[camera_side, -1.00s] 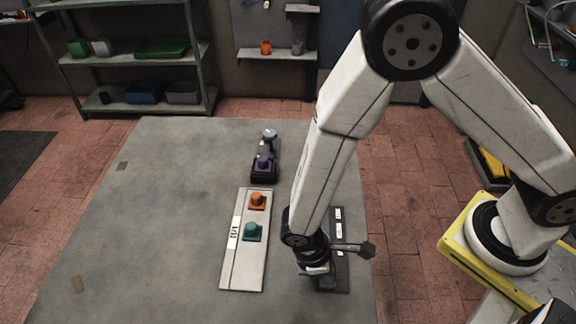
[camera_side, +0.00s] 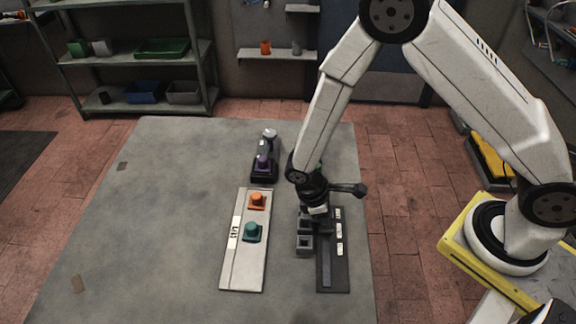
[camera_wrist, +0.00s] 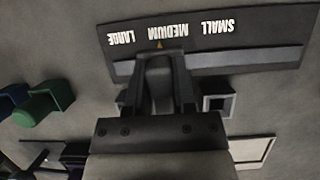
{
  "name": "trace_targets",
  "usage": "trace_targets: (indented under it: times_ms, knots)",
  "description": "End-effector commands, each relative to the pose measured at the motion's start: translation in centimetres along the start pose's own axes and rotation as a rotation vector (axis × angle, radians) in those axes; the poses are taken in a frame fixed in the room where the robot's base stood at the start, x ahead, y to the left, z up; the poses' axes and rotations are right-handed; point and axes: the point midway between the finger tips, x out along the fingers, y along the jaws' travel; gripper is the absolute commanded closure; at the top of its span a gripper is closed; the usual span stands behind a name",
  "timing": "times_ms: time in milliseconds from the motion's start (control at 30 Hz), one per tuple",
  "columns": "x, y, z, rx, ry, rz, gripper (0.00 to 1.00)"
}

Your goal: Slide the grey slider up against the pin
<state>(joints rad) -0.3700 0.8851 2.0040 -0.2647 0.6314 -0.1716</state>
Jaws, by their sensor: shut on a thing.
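My gripper (camera_wrist: 160,85) is shut on the grey slider (camera_wrist: 160,100), which shows only in part between the fingers in the wrist view. In the side view my gripper (camera_side: 317,208) is at the far half of the dark size board (camera_side: 332,275). The board has a raised strip along it and the labels SMALL, MEDIUM and LARGE, upside down in the wrist view. A small orange triangle lies by MEDIUM, just beyond the fingers. A grey block with a square hole (camera_wrist: 217,102) is to the right of the fingers. I cannot make out the pin.
A pale board (camera_side: 243,270) left of the dark board carries an orange knob (camera_side: 257,200) and a teal knob (camera_side: 252,232). A dark device with a purple part (camera_side: 263,162) stands behind it. The left side of the table (camera_side: 150,220) is mostly clear.

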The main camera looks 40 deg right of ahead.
Motion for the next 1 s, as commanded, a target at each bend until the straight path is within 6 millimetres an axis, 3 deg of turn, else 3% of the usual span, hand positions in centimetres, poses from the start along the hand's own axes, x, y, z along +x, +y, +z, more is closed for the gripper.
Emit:
trace_targets:
  times_ms: [200, 567, 600, 667, 700, 1000]
  knots:
    - [-0.1, 1.7, 0.0, 0.000, -0.001, 0.001, 1.00]
    - [-0.1, 1.8, 0.0, -0.001, -0.001, 0.001, 1.00]
    - [-0.1, 1.8, 0.0, -0.001, -0.001, 0.001, 0.55]
    - [-0.1, 1.8, 0.0, -0.001, 0.000, 0.001, 0.36]
    - [-0.1, 1.8, 0.0, -0.001, 0.000, 0.001, 0.32]
    - [-0.1, 1.7, 0.0, 0.000, 0.000, 0.000, 0.32]
